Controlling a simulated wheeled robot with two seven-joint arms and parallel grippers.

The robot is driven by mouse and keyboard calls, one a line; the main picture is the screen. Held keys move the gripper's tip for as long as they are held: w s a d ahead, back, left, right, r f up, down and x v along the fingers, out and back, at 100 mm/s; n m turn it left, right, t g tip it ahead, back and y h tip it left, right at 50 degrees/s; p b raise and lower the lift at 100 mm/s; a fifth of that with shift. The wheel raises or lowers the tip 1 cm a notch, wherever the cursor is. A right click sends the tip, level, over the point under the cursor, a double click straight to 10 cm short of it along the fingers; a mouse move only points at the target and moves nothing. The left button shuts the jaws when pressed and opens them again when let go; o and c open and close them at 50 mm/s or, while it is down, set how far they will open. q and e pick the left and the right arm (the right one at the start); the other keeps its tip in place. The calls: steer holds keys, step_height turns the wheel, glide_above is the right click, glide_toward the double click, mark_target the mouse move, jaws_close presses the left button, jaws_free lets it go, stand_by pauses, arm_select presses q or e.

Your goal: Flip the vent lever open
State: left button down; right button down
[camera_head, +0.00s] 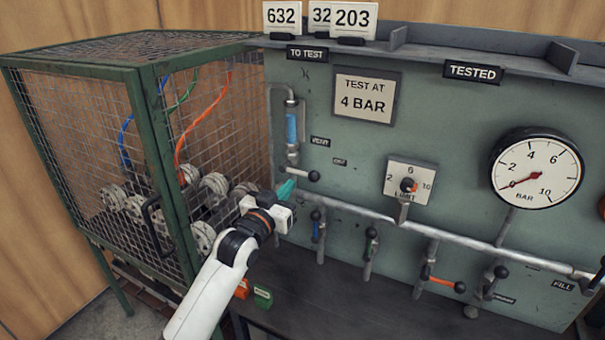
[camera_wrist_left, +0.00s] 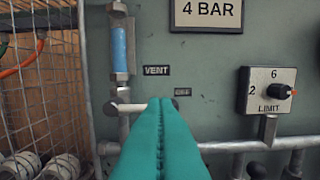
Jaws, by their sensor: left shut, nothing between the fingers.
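The vent lever (camera_head: 302,173) is a short bar with a black knob, sticking out to the right from the pipe below the blue sight tube, under the VENT label (camera_head: 320,141). In the left wrist view its pale bar (camera_wrist_left: 132,107) runs roughly level to the right, and its knob end is hidden behind my fingers. My left gripper (camera_head: 286,190) has teal fingers pressed together with nothing between them. They are just below and left of the knob in the head view. In the left wrist view the fingertips (camera_wrist_left: 160,103) overlap the lever's end; I cannot tell whether they touch. My right gripper is out of view.
A green mesh cage (camera_head: 140,150) with hoses and flanged fittings stands at the left. A horizontal pipe (camera_head: 345,208) with several valve handles runs along the panel below. The LIMIT knob (camera_head: 408,184) and pressure gauge (camera_head: 537,174) are to the right.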

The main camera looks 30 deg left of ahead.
arm_select(q)
steer(key=shift+w+a+r+t, duration=0.15)
steer(key=shift+a+r, duration=0.1)
steer(key=shift+r, duration=0.2)
steer(key=shift+w+a+r+t, duration=0.1)
steer(key=shift+a+r+t, duration=0.1)
steer(key=shift+r, duration=0.25)
steer(key=shift+w, duration=0.1)
steer(key=r+p, duration=0.1)
steer(key=r, duration=0.1)
glide_above(300, 172)
steer(key=d, duration=0.2)
steer(key=shift+s+a+f+p, duration=0.15)
steer(key=shift+s+f, duration=0.3)
steer(key=shift+f, duration=0.75)
steer(key=shift+s+d+f+p, duration=0.1)
steer(key=shift+s+f+p, duration=0.25)
steer(key=shift+f, duration=0.8)
